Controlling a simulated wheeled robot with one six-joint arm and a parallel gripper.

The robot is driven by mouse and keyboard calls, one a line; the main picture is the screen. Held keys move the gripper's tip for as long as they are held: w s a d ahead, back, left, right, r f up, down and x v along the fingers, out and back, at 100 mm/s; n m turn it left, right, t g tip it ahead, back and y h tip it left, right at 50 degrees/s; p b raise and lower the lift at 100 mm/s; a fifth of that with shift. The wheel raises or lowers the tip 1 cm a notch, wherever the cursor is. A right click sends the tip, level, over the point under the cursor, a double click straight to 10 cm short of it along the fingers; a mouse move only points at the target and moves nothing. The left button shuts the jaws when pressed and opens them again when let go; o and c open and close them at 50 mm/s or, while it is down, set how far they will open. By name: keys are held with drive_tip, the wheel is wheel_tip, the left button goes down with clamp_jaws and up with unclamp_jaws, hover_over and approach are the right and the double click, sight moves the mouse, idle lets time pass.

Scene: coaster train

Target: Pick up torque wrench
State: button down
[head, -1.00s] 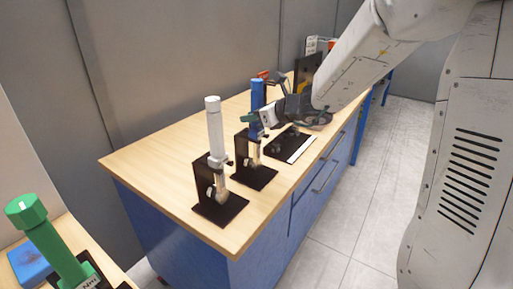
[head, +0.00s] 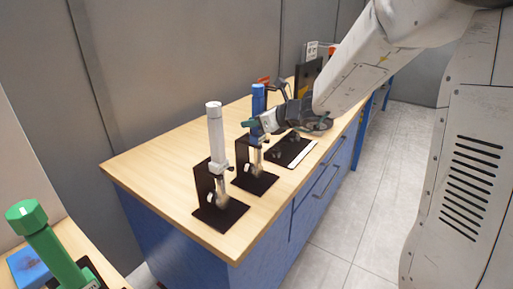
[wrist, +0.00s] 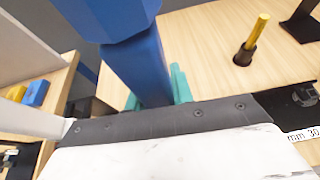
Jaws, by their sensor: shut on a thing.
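A blue torque wrench (head: 258,101) stands upright at its black stand (head: 254,180) on the wooden bench. My gripper (head: 257,125) reaches in from the right and is shut on the blue wrench below its top. In the wrist view, the blue handle (wrist: 140,62) rises between the teal fingertips (wrist: 158,92). The lower end of the wrench is still at the stand in the head view; I cannot tell if it is lifted. A white torque wrench (head: 216,140) stands in a nearer black stand (head: 221,214). A green one (head: 45,243) is at the lower left.
The wooden bench top (head: 160,155) is clear left of the stands. A black plate with a white strip (head: 301,154) lies behind the blue wrench's stand. In the wrist view, a yellow-handled tool (wrist: 257,33) stands on the bench. Open floor (head: 345,240) lies to the right.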

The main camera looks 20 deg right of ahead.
sight(254, 109)
drive_tip(key=shift+r, duration=0.15)
wheel_tip(254, 109, up, 4)
drive_tip(key=shift+s+d+f, duration=0.15)
drive_tip(key=shift+f, duration=0.1)
drive_tip(key=s+d, duration=1)
drive_tip(key=s, duration=0.4)
drive_tip(key=shift+s, duration=0.3)
drive_tip(key=c, duration=2)
unclamp_jaws()
drive_tip(key=shift+c, duration=0.2)
clamp_jaws()
drive_tip(key=shift+a+f, duration=0.1)
